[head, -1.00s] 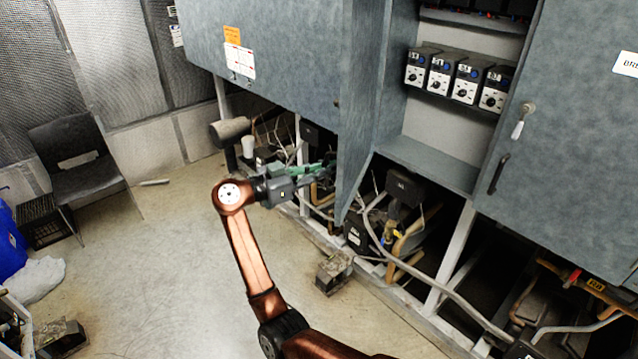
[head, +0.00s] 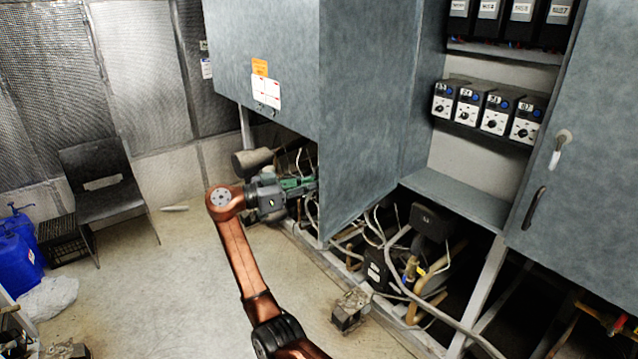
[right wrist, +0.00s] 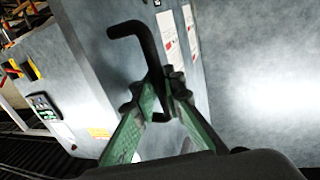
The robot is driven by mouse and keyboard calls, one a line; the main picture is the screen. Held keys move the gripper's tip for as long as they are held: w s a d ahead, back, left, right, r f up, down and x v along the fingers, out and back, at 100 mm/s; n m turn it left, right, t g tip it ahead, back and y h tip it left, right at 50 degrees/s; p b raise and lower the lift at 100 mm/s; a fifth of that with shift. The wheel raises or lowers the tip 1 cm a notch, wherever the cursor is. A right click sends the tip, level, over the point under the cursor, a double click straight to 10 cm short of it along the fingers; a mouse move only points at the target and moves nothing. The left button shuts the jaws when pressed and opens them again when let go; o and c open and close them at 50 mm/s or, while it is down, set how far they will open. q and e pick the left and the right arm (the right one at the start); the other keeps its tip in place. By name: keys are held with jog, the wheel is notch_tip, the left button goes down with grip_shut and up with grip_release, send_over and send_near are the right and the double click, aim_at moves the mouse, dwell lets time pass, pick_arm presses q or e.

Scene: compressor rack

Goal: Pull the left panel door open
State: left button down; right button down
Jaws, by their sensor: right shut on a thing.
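The left panel door (head: 365,110) is a tall grey sheet that stands swung out from the rack, with its inner face toward me in the head view. My right gripper (head: 312,185) is at the far side of the door's lower free edge, and its fingertips are partly hidden there. In the right wrist view a black bent handle (right wrist: 133,28) rises between the green fingers of my right gripper (right wrist: 158,92), which are closed around its lower part. My left gripper is in neither view.
The opened compartment holds several dial modules (head: 485,110) above a bare ledge (head: 455,198). A right door (head: 570,190) has its own handle. A labelled panel (head: 265,50) is left of the open door. Pipes and compressors (head: 420,250) are below.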

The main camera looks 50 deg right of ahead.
jog(key=shift+w+a+f, duration=0.1)
jog(key=c, duration=2.3)
grip_release()
jog(key=shift+a, duration=0.1)
jog(key=v, duration=1.2)
jog(key=shift+w, duration=0.1)
